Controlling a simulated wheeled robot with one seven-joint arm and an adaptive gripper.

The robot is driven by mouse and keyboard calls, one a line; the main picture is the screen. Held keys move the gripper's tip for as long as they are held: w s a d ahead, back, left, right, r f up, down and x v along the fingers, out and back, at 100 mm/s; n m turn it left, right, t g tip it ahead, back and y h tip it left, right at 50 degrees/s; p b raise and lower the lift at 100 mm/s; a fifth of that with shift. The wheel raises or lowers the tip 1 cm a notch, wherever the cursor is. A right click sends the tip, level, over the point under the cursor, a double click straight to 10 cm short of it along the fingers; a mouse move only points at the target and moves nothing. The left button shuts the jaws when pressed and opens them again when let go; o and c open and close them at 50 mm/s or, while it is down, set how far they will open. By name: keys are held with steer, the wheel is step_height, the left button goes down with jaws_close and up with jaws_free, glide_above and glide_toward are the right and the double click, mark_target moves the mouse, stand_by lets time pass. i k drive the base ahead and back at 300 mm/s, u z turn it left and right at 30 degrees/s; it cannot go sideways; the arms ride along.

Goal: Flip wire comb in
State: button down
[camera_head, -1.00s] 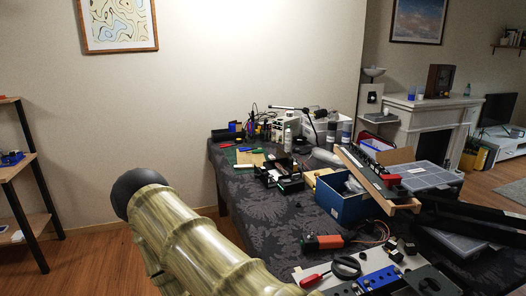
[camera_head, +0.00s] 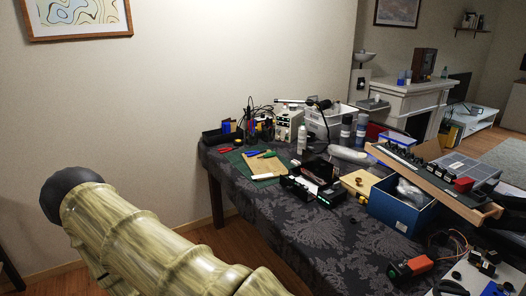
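I cannot pick out a wire comb for certain. A tilted panel with a wooden frame (camera_head: 446,195) carries a row of small black parts and a red block (camera_head: 463,185); it rests over a blue box (camera_head: 398,212) on the right of the table. A second light panel with black and blue parts (camera_head: 478,278) is cut off at the lower right corner. My arm crosses the lower left of the view, in front of the table's left side. My gripper is not in view.
A table with a dark patterned cloth (camera_head: 290,228) fills the middle and right. It holds a green mat with a board (camera_head: 262,165), black open boxes (camera_head: 312,185), spray cans (camera_head: 346,130) and an orange-and-black device (camera_head: 410,268). Bare floor shows left of the table.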

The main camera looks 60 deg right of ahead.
mark_target(294, 162)
steer(key=i, duration=1.75)
steer(key=z, duration=2.35)
steer(key=i, duration=1)
